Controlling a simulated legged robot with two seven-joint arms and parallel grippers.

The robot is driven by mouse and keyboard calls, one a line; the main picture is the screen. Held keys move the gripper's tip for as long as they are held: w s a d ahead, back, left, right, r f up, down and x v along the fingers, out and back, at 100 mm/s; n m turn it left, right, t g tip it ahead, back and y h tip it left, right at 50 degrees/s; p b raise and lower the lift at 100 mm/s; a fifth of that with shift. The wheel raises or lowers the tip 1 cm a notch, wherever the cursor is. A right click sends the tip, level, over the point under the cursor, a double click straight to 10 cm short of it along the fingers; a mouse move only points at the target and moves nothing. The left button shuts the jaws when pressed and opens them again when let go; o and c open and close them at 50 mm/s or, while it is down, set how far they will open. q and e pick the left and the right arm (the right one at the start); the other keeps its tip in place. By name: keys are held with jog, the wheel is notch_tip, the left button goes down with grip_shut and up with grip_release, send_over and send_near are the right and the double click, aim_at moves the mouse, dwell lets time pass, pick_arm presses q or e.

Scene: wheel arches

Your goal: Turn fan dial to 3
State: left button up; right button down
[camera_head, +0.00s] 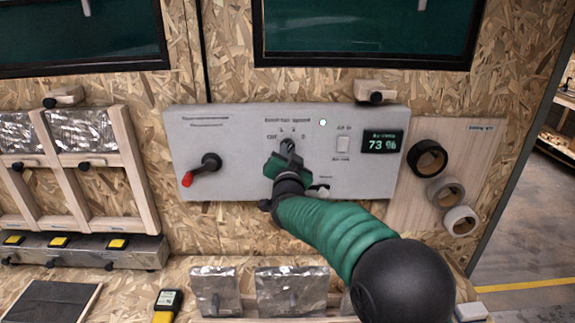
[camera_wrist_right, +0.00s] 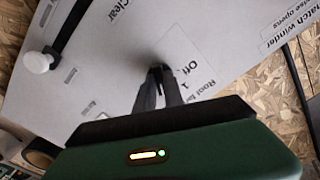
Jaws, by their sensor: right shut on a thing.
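The fan dial sits on the grey control panel (camera_head: 230,130), under a blurred heading with small position marks around it. An off mark shows at its left. My right gripper (camera_head: 288,147) is at the dial, shut on it, with its fingers pointing into the panel. The fingers hide the dial, so I cannot tell its setting. In the right wrist view the gripper (camera_wrist_right: 158,78) meets the panel (camera_wrist_right: 110,70) beside a label reading "Off" and "1". My left gripper is not in view.
A red-tipped black crank (camera_head: 204,168) is left of the dial. A rocker switch (camera_head: 343,144) and a display reading 73 % (camera_head: 382,142) are to the right. Tape rolls (camera_head: 445,190) hang further right. A white knob (camera_wrist_right: 37,62) shows in the wrist view.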

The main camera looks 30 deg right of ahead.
jog(key=shift+a+f+m+b, duration=0.1)
jog(key=shift+f+m+b, duration=0.15)
jog(key=shift+m+b, duration=1.05)
jog(key=shift+f+m+b, duration=0.25)
jog(key=shift+m+b, duration=0.75)
jog(key=shift+m, duration=0.6)
jog(key=shift+w, duration=0.1)
jog(key=c, duration=1.6)
grip_release()
jog(key=shift+r, duration=0.1)
jog(key=shift+o, duration=0.8)
jog(key=shift+r, duration=0.1)
jog(key=shift+r, duration=0.15)
